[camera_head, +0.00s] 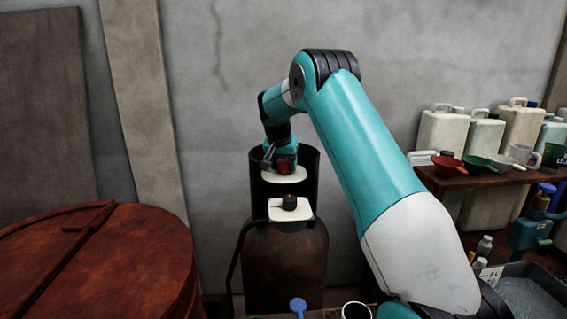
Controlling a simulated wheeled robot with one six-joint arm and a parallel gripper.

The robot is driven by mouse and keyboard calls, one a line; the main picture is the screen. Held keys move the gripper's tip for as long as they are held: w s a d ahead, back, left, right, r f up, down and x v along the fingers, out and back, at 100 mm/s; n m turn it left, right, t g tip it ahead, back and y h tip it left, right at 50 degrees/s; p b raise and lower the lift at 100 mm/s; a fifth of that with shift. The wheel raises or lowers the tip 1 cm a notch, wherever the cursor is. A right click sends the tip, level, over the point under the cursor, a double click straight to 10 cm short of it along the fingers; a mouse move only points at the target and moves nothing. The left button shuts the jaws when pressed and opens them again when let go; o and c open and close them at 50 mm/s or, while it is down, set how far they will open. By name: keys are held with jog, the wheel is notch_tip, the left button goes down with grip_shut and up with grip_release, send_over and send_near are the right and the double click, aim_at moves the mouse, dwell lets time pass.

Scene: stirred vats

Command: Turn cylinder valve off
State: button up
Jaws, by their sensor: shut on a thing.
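A rusty brown gas cylinder (285,265) stands upright against the wall near the middle of the view. A dark guard (313,175) rises behind its top. A small red part (284,168), which looks like the valve handle, shows above a white piece (285,177) inside the guard. My gripper (281,164) reaches down over the cylinder top and is shut on the red part. The gripper body hides most of that part, so its turn angle cannot be seen. Below, a dark knob (289,202) sits on a white plate (276,212) at the cylinder's shoulder.
A large round reddish vat lid (110,265) fills the lower left. A wooden shelf (480,183) at right holds bowls and a mug, with pale canisters (440,131) behind. A grey tray (535,300) is at lower right. A blue-headed tool (298,306) is in front of the cylinder.

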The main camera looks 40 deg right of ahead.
jog(key=shift+r+m, duration=0.1)
jog(key=shift+m, duration=0.6)
jog(key=o, duration=0.9)
jog(key=v, duration=1.7)
jog(key=shift+w+a+r, duration=0.15)
jog(key=shift+w+a, duration=0.1)
